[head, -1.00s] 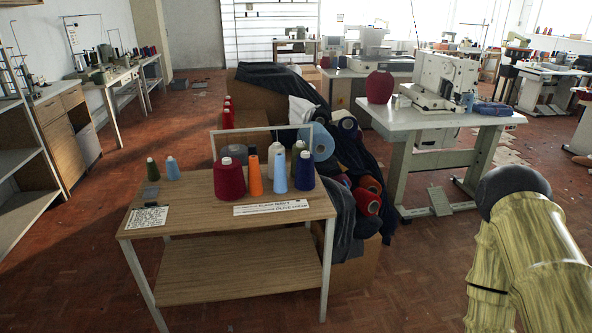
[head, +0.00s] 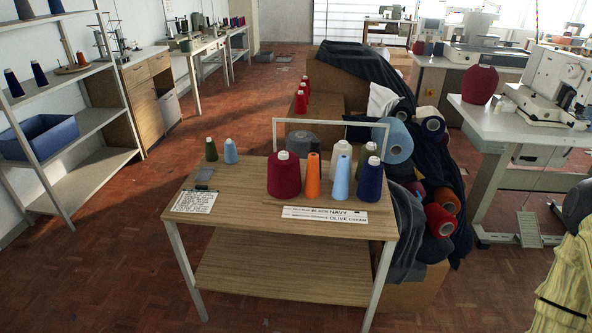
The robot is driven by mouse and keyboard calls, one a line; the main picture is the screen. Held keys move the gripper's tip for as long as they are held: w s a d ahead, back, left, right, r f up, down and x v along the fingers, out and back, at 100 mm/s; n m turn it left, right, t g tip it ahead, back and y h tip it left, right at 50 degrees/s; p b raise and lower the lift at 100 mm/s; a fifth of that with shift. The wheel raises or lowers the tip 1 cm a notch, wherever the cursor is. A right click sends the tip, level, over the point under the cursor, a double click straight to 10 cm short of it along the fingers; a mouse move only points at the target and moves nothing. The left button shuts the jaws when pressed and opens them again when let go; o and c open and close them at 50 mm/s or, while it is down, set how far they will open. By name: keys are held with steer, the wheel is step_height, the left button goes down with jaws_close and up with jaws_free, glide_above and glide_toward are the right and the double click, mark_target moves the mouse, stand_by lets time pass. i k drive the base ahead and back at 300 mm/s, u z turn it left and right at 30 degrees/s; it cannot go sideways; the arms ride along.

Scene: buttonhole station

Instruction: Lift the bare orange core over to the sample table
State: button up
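A slim orange cone (head: 313,178) stands upright on a wooden table (head: 230,215), between a wide dark red cone (head: 284,176) and a light blue cone (head: 340,180). A smaller orange-brown cone (head: 81,58) stands on a round wooden disc (head: 73,69) on the upper shelf at the left. I cannot tell from here which of the two is a bare core. Label strips lie at the table's right front.
A shelf unit (head: 92,122) with dark blue cones and a blue bin (head: 38,137) stands at the left. Red floor is clear between it and the table. Boxes, cloth and spools crowd behind the table. A sewing machine table (head: 490,125) stands at the right.

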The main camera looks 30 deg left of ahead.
mark_target(312, 180)
steer(key=u, duration=0.6)
steer(key=i, duration=0.55)
steer(key=u, duration=0.6)
